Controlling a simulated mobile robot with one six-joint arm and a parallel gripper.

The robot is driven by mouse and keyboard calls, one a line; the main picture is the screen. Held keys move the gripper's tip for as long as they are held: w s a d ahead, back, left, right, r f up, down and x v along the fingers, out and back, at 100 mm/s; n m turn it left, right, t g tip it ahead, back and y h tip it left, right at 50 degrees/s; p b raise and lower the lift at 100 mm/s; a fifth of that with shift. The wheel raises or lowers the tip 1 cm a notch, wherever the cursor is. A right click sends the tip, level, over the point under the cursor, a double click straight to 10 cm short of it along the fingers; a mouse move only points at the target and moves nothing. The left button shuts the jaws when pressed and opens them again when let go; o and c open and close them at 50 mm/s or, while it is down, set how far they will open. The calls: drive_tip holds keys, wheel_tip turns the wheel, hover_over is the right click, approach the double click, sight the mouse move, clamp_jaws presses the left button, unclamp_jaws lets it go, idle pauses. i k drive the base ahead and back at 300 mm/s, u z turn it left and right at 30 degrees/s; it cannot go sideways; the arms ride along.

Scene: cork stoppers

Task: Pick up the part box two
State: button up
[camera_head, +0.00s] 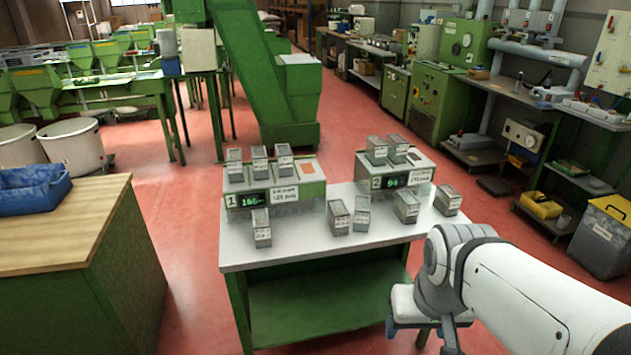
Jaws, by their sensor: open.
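Several small grey part boxes with white labels stand on a grey-topped table (300,246). The labels are too small to read, so I cannot tell which is part box two. Three boxes (259,161) stand on the scale marked 1 (240,201), and two (376,150) on the scale marked 2 (385,183). Along the front are a box at the left (262,229), two near the middle (338,218) (362,214), and two at the right (406,207) (447,200). My gripper (435,336) is low at the table's right front, open, apart from the boxes and partly hidden.
A wooden-topped bench (62,230) with a blue bin (32,190) stands at the left. Green machines (290,100) stand behind. A workbench with a yellow case (540,205) lines the right. Red floor (190,240) is clear between bench and table.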

sight(262, 227)
drive_tip(key=z, duration=1.7)
drive_tip(key=k, duration=0.55)
drive_tip(key=u, duration=2.1)
drive_tip(key=i, duration=1)
drive_tip(key=u, duration=0.1)
